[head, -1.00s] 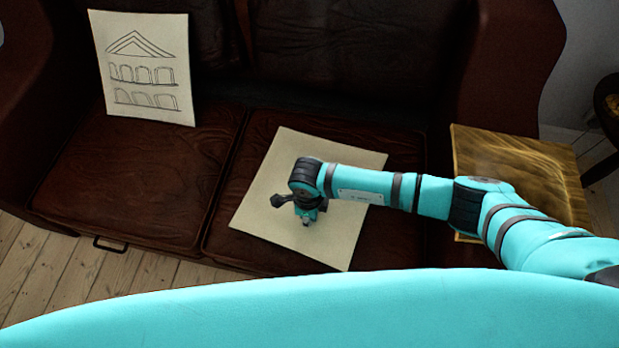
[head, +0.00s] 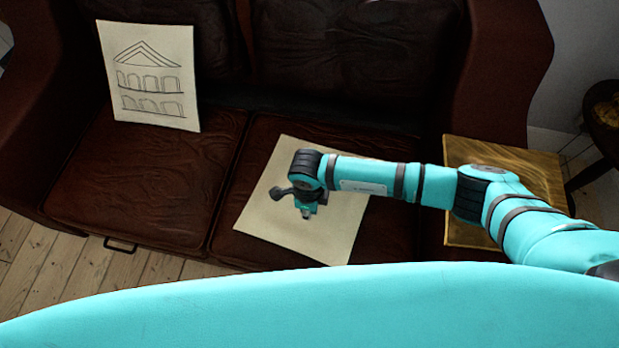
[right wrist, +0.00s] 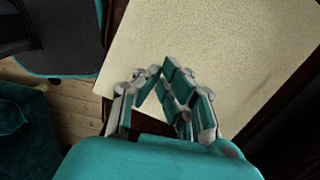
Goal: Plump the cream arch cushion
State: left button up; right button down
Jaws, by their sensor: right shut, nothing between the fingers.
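The cream cushion with line-drawn arches and a pediment (head: 152,75) leans upright against the left part of the sofa back. A plain cream cushion (head: 265,222) lies flat on the right sofa seat, with no drawing on the side that shows. My right gripper (head: 306,213) is over the flat cushion, pointing down, shut and empty. The right wrist view shows its fingers (right wrist: 163,72) together in front of the plain cream surface (right wrist: 215,45). I cannot tell whether they touch it. My arm hides part of this cushion. My left gripper is not in view.
The dark brown leather sofa (head: 150,185) fills most of the head view. A gold patterned cushion (head: 500,150) lies at the right, partly behind my arm. A small dark round table (head: 605,125) stands at the far right. Bare floorboards (head: 45,260) show at lower left.

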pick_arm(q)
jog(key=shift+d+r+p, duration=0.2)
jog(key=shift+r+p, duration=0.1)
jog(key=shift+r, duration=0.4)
pick_arm(e)
jog(key=shift+r, duration=0.9)
pick_arm(q)
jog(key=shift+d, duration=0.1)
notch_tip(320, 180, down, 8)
jog(key=b, duration=0.8)
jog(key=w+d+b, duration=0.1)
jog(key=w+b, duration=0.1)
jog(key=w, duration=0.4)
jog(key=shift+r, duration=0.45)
pick_arm(e)
jog(key=w+a, duration=0.8)
jog(key=shift+a, duration=0.35)
jog(key=shift+f, duration=0.15)
